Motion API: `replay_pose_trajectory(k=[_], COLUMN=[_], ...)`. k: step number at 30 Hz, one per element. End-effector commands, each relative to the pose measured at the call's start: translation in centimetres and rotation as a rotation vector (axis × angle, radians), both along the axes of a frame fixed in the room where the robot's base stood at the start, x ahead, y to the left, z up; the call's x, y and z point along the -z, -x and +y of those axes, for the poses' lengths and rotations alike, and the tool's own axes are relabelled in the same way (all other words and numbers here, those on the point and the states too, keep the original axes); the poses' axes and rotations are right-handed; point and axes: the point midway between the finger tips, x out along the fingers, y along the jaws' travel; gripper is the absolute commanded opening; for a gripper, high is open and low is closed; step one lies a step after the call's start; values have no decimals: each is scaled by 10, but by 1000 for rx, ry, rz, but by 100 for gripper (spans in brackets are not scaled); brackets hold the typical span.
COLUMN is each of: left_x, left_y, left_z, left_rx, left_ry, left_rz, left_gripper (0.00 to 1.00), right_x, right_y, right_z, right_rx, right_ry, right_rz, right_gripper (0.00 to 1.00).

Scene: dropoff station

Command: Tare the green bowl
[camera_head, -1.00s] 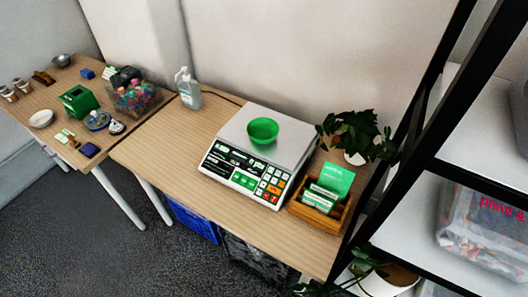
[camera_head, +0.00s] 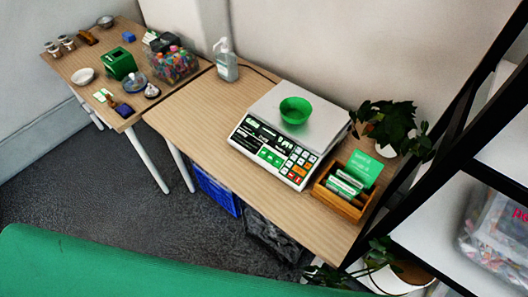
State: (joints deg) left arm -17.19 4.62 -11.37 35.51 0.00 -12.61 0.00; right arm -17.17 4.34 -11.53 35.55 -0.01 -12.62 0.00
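The green bowl (camera_head: 295,110) sits upright on the metal plate of the white scale (camera_head: 283,138), toward its middle. The scale stands on the right-hand wooden table. Its front panel has dark displays with lit characters and a keypad (camera_head: 291,160) with white, green, orange and red keys. The characters are too small to read surely. Neither of my grippers is in view.
A wooden card box (camera_head: 343,191) and a potted plant (camera_head: 390,128) stand right of the scale. A pump bottle (camera_head: 226,62) stands behind left. A black shelf (camera_head: 449,182) bounds the right. The table left of the scale is clear. A large green surface (camera_head: 120,265) fills the bottom left.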

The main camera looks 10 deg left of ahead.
Motion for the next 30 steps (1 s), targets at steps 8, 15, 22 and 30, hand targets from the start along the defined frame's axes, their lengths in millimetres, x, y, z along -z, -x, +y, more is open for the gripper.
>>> replay_pose_trajectory(k=[8, 15, 22, 30], left_x=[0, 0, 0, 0], left_y=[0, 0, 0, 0], left_z=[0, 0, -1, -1], left_rx=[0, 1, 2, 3], left_ry=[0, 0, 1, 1], left_rz=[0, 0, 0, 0], left_gripper=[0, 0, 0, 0], right_x=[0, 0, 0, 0], right_y=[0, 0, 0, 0], right_z=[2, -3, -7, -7], right_rx=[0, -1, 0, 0], right_ry=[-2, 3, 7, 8], right_rz=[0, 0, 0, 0], right_gripper=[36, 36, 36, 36])
